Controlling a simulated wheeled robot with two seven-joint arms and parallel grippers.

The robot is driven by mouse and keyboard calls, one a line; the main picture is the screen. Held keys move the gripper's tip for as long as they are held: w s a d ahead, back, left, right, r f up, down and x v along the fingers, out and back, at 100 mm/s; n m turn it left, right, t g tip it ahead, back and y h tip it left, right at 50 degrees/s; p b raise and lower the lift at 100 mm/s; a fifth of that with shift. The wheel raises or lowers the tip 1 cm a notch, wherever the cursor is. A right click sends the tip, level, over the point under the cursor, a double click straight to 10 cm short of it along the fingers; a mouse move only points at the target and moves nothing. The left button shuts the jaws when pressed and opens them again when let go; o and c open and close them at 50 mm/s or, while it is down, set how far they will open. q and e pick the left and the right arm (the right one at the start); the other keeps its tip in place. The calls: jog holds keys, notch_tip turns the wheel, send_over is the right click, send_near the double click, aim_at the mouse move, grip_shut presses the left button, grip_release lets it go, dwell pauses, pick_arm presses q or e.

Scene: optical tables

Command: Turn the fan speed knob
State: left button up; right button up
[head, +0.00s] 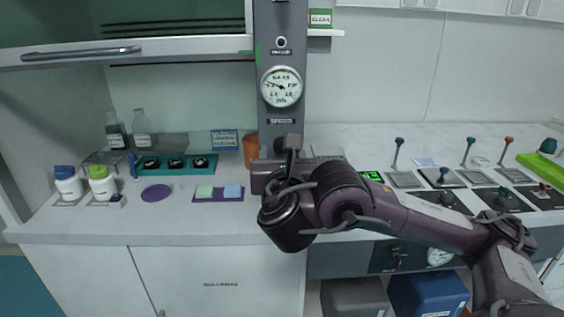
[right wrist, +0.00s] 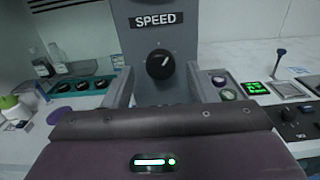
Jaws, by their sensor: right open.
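The fan speed knob (right wrist: 160,65) is a round black knob with a white pointer line, on a grey column below a "SPEED" label (right wrist: 155,20). My right gripper (head: 287,148) is in front of the column. In the right wrist view, its two fingers (right wrist: 158,84) are apart, one on each side of the knob, with nothing between them seen touching it. My left gripper is not in view.
A round gauge (head: 281,87) is on the column above the label. An orange-brown container (head: 251,150) stands left of my gripper. Bottles (head: 68,182) and a teal tray (head: 176,166) are farther left. Control panels with levers (head: 443,178) cover the right counter.

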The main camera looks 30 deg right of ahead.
jog(key=shift+w+d, duration=0.25)
jog(key=shift+w, duration=0.1)
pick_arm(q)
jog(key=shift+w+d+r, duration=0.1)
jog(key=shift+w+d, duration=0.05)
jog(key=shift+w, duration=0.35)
pick_arm(e)
jog(key=c, duration=1)
jog(key=shift+o, duration=0.2)
jog(key=shift+f, duration=0.1)
